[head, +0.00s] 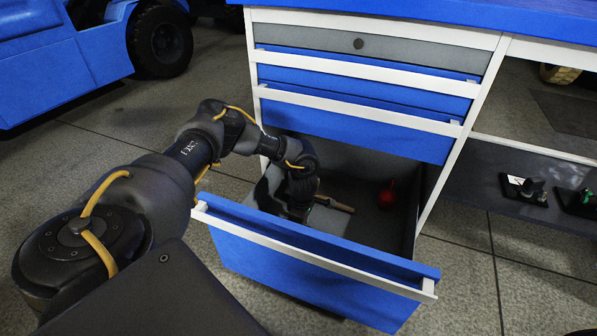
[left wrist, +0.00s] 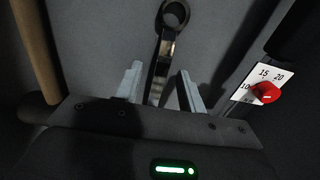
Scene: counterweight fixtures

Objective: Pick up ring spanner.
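The ring spanner (left wrist: 164,47) lies on the grey drawer floor in the left wrist view. Its dark ring end points away from my gripper, and its shaft runs back between my fingers. My left gripper (left wrist: 160,88) is open, with one light finger on each side of the shaft. I see gaps between fingers and shaft; the near end of the spanner is hidden by the gripper body. In the head view my left arm reaches down into the open drawer (head: 300,240), and its wrist hides the spanner and the fingertips. My right gripper is not in view.
A wooden handle (head: 335,204) lies in the drawer, also at the left of the wrist view (left wrist: 38,60). A red knob (left wrist: 266,92) with a numbered white plate is at the right, red too in the head view (head: 387,196). Closed drawers (head: 365,98) rise behind.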

